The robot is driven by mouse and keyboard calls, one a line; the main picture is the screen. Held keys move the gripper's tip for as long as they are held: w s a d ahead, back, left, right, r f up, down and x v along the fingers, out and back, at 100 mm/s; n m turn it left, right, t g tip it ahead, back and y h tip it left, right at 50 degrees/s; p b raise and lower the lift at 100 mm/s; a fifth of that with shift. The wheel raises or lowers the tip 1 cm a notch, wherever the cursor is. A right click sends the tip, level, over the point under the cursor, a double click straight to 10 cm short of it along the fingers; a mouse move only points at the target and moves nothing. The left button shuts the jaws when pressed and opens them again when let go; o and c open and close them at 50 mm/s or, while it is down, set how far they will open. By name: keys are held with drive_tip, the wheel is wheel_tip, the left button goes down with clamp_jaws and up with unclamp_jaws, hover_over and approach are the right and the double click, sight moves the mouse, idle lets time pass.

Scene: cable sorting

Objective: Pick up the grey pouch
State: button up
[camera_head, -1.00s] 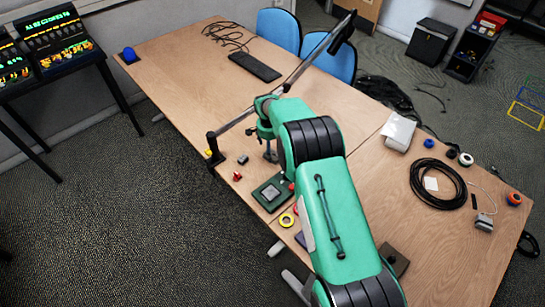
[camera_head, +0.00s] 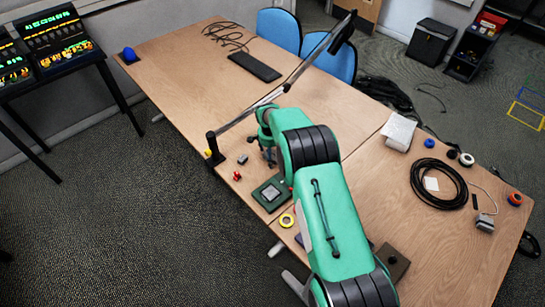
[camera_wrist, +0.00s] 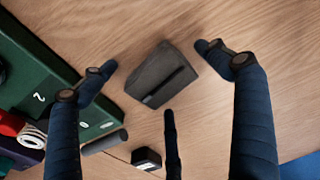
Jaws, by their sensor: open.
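The grey pouch (camera_wrist: 162,75) appears as a dark grey, flat-sided piece with a dark slot or strip across it. It lies on the wooden table in the wrist view. My gripper (camera_wrist: 163,67) is open above it, with one finger to its left, one to its right and a third below it in the picture. The pouch lies between the fingers, and I see no clear contact. In the head view my gripper (camera_head: 269,156) is low over the table near its front edge, partly hidden by my arm. I cannot make out the pouch there.
A green board (camera_head: 272,193) lies close to my gripper; it also shows in the wrist view (camera_wrist: 40,75). A small black box (camera_wrist: 147,158) and a grey cylinder (camera_wrist: 104,142) lie near the pouch. A black cable coil (camera_head: 438,190) lies right.

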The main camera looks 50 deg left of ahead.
drive_tip(key=shift+c, duration=0.3)
drive_tip(key=c, duration=1.4)
drive_tip(key=shift+r+p, duration=0.45)
drive_tip(key=shift+r, duration=4.55)
